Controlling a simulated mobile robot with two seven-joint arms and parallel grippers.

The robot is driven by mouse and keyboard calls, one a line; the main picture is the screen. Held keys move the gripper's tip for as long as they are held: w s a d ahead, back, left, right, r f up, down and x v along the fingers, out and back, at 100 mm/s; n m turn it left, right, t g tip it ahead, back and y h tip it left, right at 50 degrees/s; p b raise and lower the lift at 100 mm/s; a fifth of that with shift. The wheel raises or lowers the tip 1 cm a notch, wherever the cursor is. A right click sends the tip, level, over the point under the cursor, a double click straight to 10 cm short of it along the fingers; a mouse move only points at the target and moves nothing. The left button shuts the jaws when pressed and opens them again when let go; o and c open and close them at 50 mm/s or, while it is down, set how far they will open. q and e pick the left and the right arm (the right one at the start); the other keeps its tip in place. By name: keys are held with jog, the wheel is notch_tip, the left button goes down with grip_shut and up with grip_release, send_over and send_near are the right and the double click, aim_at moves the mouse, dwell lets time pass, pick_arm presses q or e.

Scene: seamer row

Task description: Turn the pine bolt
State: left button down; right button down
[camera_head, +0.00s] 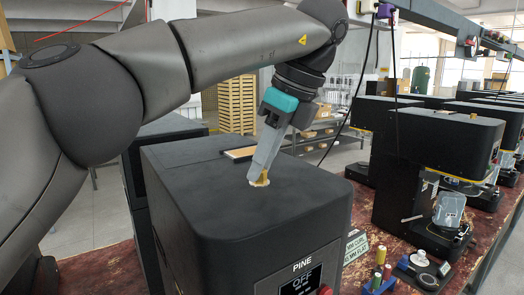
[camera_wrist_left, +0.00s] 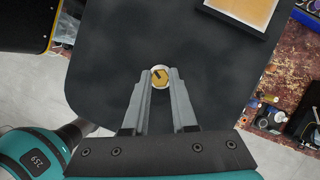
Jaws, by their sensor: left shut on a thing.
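The pine bolt (camera_wrist_left: 159,77) is a yellow hex head with a dark slot or mark on it, seen from above in the left wrist view. In the head view the bolt (camera_head: 262,181) sits on top of the black machine (camera_head: 313,210) labelled PINE. My left gripper (camera_head: 259,179) points down at the bolt, with its two grey fingers on either side of it. In the left wrist view the left gripper (camera_wrist_left: 160,80) is shut on the bolt head. The fingertips partly hide the bolt in the head view. My right gripper is not in view.
A small framed panel (camera_head: 240,153) lies on the machine top behind the bolt. The machine's front screen (camera_head: 301,282) reads OFF. Another black machine (camera_head: 440,140) stands to the right. Small spools (camera_head: 381,257) and tools lie on the worn red bench. The rest of the machine top is clear.

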pick_arm(q)
jog(key=n+g+p, duration=0.1)
jog(key=n+p, duration=0.1)
jog(key=n+g+p, duration=0.1)
jog(key=n+p, duration=0.2)
jog(key=n+g+p, duration=0.1)
jog(key=n+p, duration=0.1)
jog(key=p, duration=0.1)
jog(key=shift+w+r+n+y, duration=0.2)
jog(key=shift+r+n+y, duration=0.05)
jog(key=shift+n+y, duration=0.05)
jog(key=shift+f+n+g+p, duration=0.15)
jog(key=shift+n+g+p, duration=0.15)
jog(key=shift+n+p, duration=0.65)
jog(key=shift+f, duration=0.1)
jog(key=c, duration=0.7)
grip_release()
